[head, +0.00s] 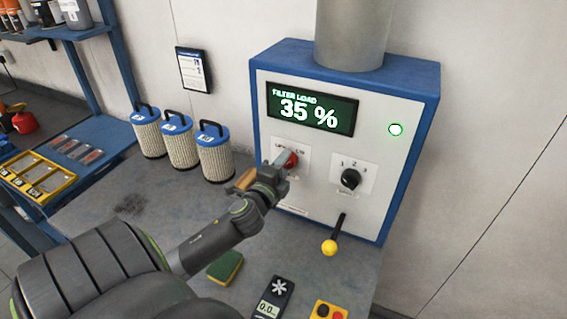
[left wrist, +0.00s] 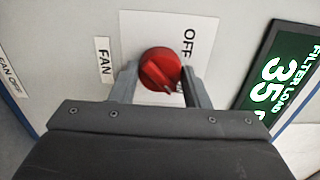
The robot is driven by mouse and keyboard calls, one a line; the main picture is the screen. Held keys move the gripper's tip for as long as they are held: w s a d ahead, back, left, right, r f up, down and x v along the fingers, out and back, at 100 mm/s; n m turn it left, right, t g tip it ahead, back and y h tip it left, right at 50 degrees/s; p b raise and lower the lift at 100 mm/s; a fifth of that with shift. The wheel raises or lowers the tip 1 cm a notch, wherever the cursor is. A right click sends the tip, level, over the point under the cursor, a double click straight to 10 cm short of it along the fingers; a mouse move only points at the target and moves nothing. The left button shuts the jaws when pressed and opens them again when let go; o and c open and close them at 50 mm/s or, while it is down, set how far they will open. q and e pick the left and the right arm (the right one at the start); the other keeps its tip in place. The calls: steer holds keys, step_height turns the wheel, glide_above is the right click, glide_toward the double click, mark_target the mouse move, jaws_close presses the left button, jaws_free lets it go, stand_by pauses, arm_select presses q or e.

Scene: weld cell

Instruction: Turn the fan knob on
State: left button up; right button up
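The red fan knob (head: 291,160) is on the white front of a blue-edged filter cabinet, below the display. In the left wrist view the knob (left wrist: 160,66) sits on a white plate with "OFF" lettering and a "FAN" label beside it. The knob's ridge points toward the lower right of that view. My left gripper (head: 283,161) is at the knob, and its fingers (left wrist: 160,80) stand on either side of it. They look parted, with slight gaps; contact is unclear. Part of the plate's lettering is hidden. My right gripper is out of view.
The display (head: 311,110) reads 35 %, with a lit green lamp (head: 396,129) beside it. A black knob (head: 350,179) and yellow-tipped lever (head: 330,247) are close by. Filter cartridges (head: 181,146) stand left; a sponge (head: 226,267) and meter (head: 272,298) lie in front.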

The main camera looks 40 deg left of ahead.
arm_select(q)
steer(key=o, duration=0.4)
steer(key=shift+s+d+f, duration=0.1)
steer(key=shift+s+d, duration=0.05)
steer(key=shift+s, duration=0.25)
steer(key=b+v, duration=0.5)
steer(key=v, duration=1.1)
steer(key=shift+s, duration=0.3)
